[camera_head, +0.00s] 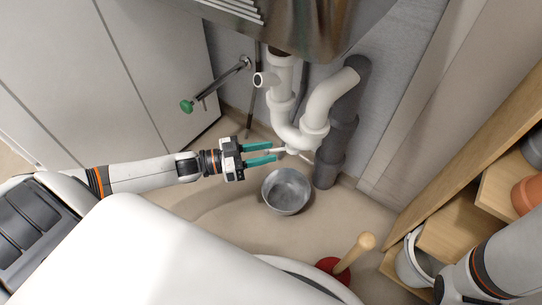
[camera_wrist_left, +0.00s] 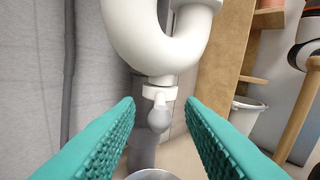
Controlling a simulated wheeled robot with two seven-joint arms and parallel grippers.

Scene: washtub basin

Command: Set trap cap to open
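The white trap pipe (camera_head: 283,120) hangs under the basin and ends in a U-bend. The trap cap (camera_wrist_left: 160,95) is a small white fitting under the lowest part of the bend, with a pale rounded lever or knob (camera_wrist_left: 159,118) pointing down towards the camera. In the head view the cap (camera_head: 292,151) is small and partly unclear. My left gripper (camera_head: 274,152) is open, its teal fingers reaching from the left towards the cap. In the left wrist view the cap lies between and beyond the fingertips, with no visible contact. My right gripper is out of view.
A metal bowl (camera_head: 287,191) stands on the floor below the trap. A grey pipe (camera_head: 334,145) stands right of it. A plunger (camera_head: 354,253), white bucket (camera_head: 413,265) and wooden shelf (camera_head: 457,232) are at the right.

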